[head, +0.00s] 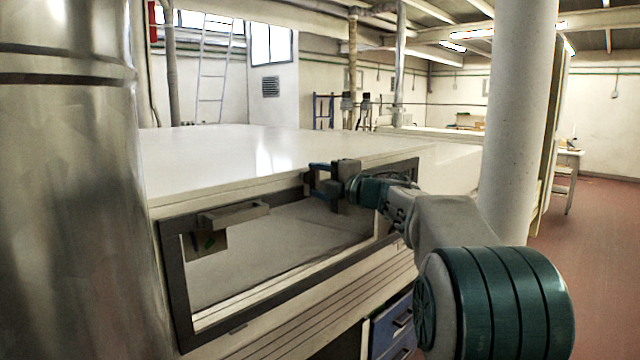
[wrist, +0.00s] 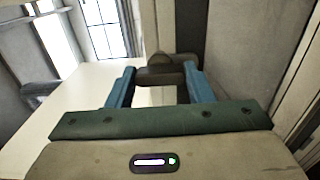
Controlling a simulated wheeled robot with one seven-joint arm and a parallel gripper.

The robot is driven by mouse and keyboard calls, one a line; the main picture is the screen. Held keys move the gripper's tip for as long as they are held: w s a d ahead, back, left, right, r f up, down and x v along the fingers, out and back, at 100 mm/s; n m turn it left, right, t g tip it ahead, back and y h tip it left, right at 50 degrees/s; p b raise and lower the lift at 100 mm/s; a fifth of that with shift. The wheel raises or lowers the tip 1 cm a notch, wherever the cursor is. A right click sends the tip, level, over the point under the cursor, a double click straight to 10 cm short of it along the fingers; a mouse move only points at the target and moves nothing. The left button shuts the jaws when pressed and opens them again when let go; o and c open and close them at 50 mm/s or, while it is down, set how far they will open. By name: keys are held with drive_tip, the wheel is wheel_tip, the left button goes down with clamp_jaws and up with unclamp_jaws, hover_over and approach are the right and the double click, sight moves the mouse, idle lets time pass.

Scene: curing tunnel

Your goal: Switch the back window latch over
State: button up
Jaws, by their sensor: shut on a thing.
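The back window latch (wrist: 168,76) is a dark brown lever with a round boss, on the dark frame of the window. My gripper (wrist: 160,72) has its two blue fingers on either side of the lever, shut on it. In the head view my gripper (head: 318,180) reaches in from the right to the upper edge of the window frame (head: 172,275). The latch there is small and largely hidden by the fingers, so its exact angle is hard to tell.
A grey bar handle (head: 234,215) sits on the left part of the window frame, with a small plate below it. The white housing top (head: 250,150) is clear. A metal cylinder (head: 65,190) stands at left, a white column (head: 518,120) at right. Blue drawers (head: 392,328) are below.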

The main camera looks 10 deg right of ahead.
idle(0.3)
drive_tip(key=o, duration=1)
drive_tip(key=b+v, duration=0.1)
drive_tip(key=v, duration=1.2)
drive_tip(key=shift+s+d, duration=0.25)
drive_tip(key=shift+s, duration=0.1)
